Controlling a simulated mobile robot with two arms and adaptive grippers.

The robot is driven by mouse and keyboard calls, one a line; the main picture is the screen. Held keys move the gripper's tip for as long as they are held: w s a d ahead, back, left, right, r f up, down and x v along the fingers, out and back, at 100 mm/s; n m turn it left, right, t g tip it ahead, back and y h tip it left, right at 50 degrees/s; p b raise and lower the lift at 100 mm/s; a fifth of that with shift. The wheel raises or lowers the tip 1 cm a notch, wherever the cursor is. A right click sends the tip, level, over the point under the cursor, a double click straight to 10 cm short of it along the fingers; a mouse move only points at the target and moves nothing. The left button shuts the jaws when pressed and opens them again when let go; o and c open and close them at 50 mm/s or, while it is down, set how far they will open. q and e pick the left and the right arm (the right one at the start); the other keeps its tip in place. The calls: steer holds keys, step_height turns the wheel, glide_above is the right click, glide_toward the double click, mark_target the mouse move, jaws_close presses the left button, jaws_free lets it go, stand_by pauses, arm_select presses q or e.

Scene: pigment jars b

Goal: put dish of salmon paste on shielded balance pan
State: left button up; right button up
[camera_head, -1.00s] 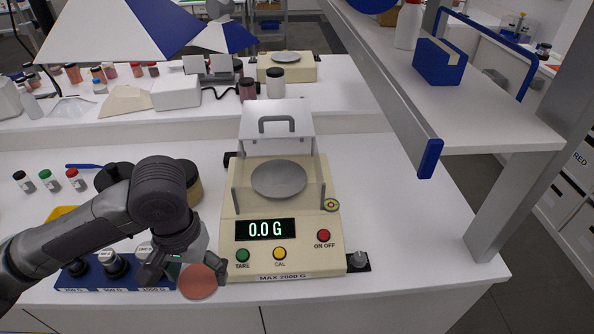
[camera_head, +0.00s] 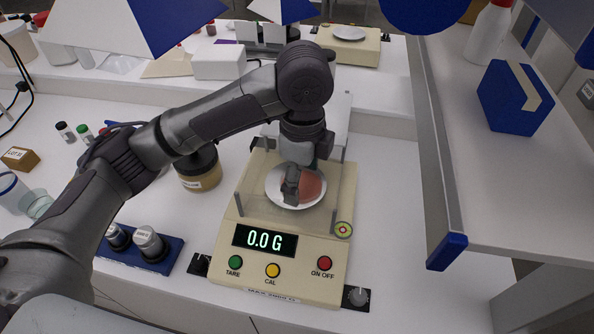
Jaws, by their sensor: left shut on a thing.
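The dish of salmon paste (camera_head: 312,188) is a small round dish with a salmon-coloured top. My left gripper (camera_head: 296,188) is shut on it, over the round white pan (camera_head: 283,199) of the shielded balance (camera_head: 226,212). The balance is cream-coloured with clear shield walls, and its display (camera_head: 265,240) reads 0.0 G. I cannot tell whether the dish touches the pan. The gripper covers the dish's left part. My right gripper is not in view.
A blue block with weights (camera_head: 150,245) stands left of the balance. A jar with a dark lid (camera_head: 200,170) stands close to its left side. A raised shelf (camera_head: 500,190) with a blue-tipped edge is on the right. A second balance (camera_head: 350,45) stands behind.

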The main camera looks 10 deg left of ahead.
arm_select(q)
steer(key=w+a+f, duration=0.1)
steer(key=w, duration=0.1)
steer(key=w+a+f+p, duration=0.1)
steer(key=w+f, duration=0.1)
steer(key=w, duration=0.1)
steer(key=w+f+p, duration=0.1)
steer(key=w+f, duration=0.1)
steer(key=w, duration=0.1)
steer(key=shift+a, duration=0.4)
steer(key=shift+w+f, duration=0.2)
step_height(320, 180, down, 3)
steer(key=shift+p, duration=0.7)
steer(key=shift+a+f, duration=0.1)
steer(key=shift+f, duration=0.4)
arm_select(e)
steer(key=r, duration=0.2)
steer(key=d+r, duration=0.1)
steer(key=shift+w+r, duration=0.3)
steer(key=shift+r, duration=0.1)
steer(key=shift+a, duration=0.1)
arm_select(q)
steer(key=o, duration=1.1)
steer(key=shift+f, duration=0.1)
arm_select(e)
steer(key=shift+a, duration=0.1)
